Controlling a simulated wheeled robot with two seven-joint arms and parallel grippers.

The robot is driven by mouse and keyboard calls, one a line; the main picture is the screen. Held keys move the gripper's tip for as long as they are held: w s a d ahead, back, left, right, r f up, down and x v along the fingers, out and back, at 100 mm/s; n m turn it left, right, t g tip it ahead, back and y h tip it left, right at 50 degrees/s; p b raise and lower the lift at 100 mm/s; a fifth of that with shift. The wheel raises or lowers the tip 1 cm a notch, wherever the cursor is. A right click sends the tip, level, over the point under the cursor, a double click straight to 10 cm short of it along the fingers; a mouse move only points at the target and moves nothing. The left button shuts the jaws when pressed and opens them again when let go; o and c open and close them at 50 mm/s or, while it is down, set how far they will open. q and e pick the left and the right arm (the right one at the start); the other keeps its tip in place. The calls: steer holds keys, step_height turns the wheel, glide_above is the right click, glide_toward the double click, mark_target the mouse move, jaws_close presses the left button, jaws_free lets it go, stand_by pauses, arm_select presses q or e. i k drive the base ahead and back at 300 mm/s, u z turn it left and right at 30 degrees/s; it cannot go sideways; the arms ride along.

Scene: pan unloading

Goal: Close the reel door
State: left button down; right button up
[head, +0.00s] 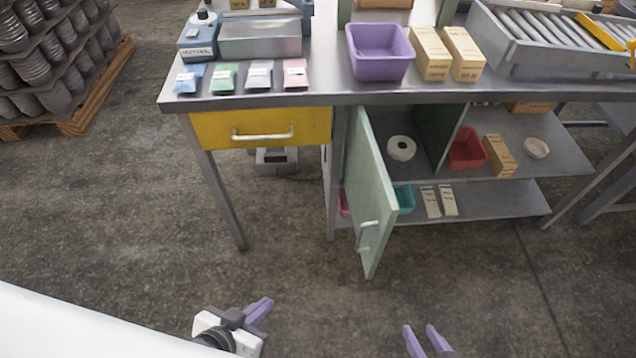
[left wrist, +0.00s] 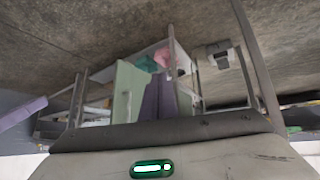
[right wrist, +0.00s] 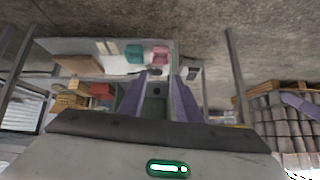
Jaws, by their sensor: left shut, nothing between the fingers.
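The reel door (head: 368,180) is a pale green panel under the bench. It stands open, swung out toward me, with a light handle (head: 368,236) near its lower free end. A white reel (head: 401,148) sits in the open compartment behind it. My left gripper (head: 262,309) is shut and empty, below and left of the door, apart from it. The door also shows in the left wrist view (left wrist: 129,90), partly behind the shut fingers. My right gripper (head: 428,340) is open and empty, below and right of the door. Its spread fingers show in the right wrist view (right wrist: 158,92).
The bench (head: 330,92) carries a purple bin (head: 380,52), cartons and packets. A yellow drawer (head: 262,128) is left of the door. Right of the compartment are a red bin (head: 466,150) and a carton (head: 500,156). The floor before the bench is clear.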

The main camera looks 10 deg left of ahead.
mark_target(372, 204)
steer(key=i, duration=0.45)
steer(key=u, duration=0.1)
steer(key=k, duration=1)
steer(key=z, duration=0.95)
steer(key=i, duration=0.95)
steer(key=u, duration=0.85)
